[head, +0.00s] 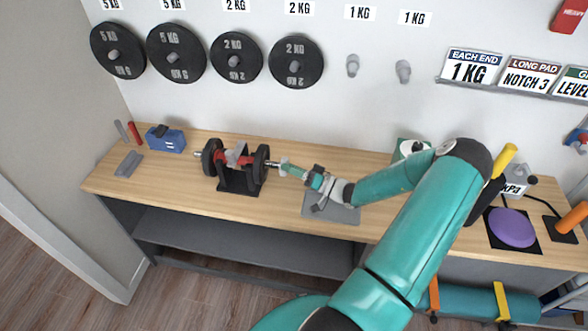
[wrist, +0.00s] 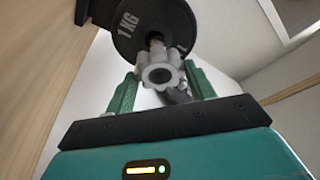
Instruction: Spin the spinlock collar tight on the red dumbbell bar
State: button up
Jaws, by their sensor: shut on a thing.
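The red dumbbell bar (head: 236,154) rests in a black cradle (head: 240,184) on the wooden bench, with black plates at both ends. In the wrist view the near plate (wrist: 146,20) is marked 1 KG, and a short dark bar end shows between plate and collar. The grey spinlock collar (wrist: 160,72) has a lobed rim and a round hole facing me. My gripper (wrist: 161,88) is shut on the collar, its green fingers on either side. In the head view my gripper (head: 291,171) reaches the dumbbell's right end.
A grey mat (head: 331,208) lies under my wrist. A blue box (head: 165,139) and a grey block (head: 129,163) are at the bench's left. A purple pad (head: 512,227) is at the right. Plates (head: 296,62) hang on the wall above.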

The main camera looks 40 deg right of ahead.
jog(key=shift+w+a, duration=0.25)
jog(key=shift+w, duration=0.1)
jog(key=o, duration=1.1)
jog(key=shift+c, duration=0.2)
jog(key=v, duration=1.4)
jog(key=shift+a, duration=0.15)
